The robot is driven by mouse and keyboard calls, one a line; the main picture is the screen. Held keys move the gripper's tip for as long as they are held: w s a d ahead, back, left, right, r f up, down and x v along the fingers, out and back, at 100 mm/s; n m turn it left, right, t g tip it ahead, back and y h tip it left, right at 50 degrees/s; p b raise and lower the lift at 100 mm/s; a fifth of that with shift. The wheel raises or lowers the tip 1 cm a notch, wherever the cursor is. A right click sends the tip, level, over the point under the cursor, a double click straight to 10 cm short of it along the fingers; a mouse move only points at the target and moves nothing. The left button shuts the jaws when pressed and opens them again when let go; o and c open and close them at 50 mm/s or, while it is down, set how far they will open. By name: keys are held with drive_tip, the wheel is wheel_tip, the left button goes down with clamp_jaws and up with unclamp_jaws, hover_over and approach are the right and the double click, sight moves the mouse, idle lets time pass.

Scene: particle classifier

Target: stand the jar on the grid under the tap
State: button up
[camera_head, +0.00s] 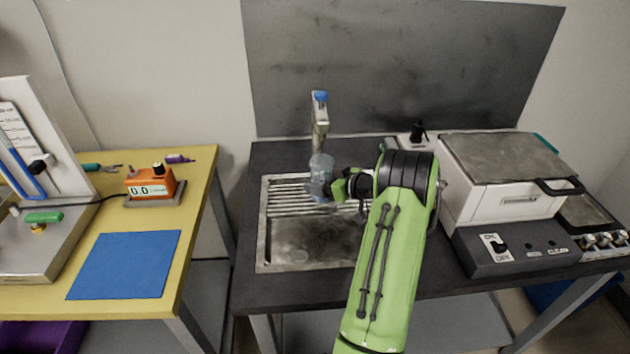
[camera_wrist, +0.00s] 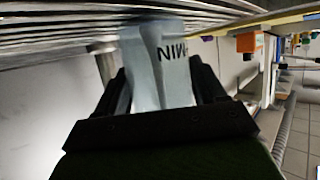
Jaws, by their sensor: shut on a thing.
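The jar (camera_head: 321,168) is clear and bluish, upright at the grid below the tap. In the wrist view the jar (camera_wrist: 150,60) shows lettering and sits between the two dark fingers. My gripper (camera_head: 338,187) is shut on the jar, reaching it from the right; its fingers also show in the wrist view (camera_wrist: 160,95). The tap (camera_head: 320,120) has a blue top and stands behind the sink. The grid (camera_head: 285,197) is a set of metal bars over the back of the sink. I cannot tell whether the jar's base touches the bars.
The sink basin (camera_head: 300,240) lies in front of the grid. A white machine with a lid (camera_head: 505,185) stands to the right, close to my arm. A yellow table (camera_head: 205,190) with an orange meter (camera_head: 150,184) and a blue mat (camera_head: 125,264) is at left.

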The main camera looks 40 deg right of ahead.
drive_tip(key=shift+s+d, duration=0.1)
drive_tip(key=shift+s, duration=0.05)
drive_tip(key=shift+f, duration=0.15)
drive_tip(key=o, duration=1.1)
drive_tip(key=shift+w, duration=0.2)
drive_tip(key=shift+r, duration=0.3)
drive_tip(key=a+p+v, duration=0.1)
drive_tip(key=v, duration=1.1)
drive_tip(key=shift+d, duration=0.35)
drive_tip(key=shift+f, duration=0.1)
